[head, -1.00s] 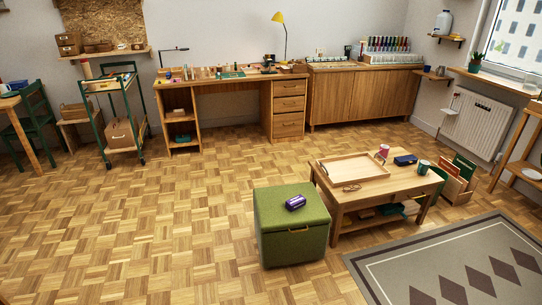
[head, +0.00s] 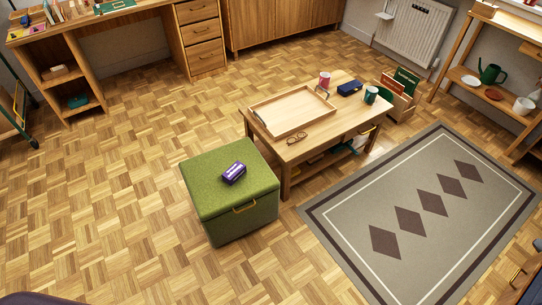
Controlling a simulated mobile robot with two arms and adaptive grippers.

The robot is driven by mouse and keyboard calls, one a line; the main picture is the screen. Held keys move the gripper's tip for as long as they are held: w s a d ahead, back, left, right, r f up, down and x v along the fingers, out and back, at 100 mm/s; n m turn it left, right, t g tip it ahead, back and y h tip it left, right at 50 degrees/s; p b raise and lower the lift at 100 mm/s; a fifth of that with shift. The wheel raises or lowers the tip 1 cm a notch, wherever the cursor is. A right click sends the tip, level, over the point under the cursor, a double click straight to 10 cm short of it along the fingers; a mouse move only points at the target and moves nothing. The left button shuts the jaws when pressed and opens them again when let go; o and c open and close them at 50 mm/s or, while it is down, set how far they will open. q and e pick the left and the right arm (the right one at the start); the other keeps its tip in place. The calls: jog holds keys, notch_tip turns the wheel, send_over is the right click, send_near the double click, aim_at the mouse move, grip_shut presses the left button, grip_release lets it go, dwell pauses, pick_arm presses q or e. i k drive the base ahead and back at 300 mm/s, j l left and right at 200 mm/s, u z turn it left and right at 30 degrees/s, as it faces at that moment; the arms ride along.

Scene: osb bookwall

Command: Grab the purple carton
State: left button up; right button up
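A small purple object (head: 233,173) with pale markings lies on top of a green storage ottoman (head: 207,180), near the middle of its lid. It looks like the purple carton, but it is too small to be sure of its shape. Neither of my grippers shows in the head view. Nothing touches or covers the purple object.
A low wooden table (head: 350,121) stands right of the ottoman, bearing a wooden tray (head: 256,118), glasses (head: 297,138), a dark blue case (head: 349,88) and mugs. A grey rug (head: 350,215) lies at right. The parquet floor (head: 110,190) left of the ottoman is clear.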

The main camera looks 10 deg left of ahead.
aim_at(235, 172)
jog(key=i+l, duration=0.35)
jog(key=i, duration=0.15)
jog(key=i+l+z, duration=0.1)
jog(key=i+l, duration=0.2)
jog(key=i, duration=0.25)
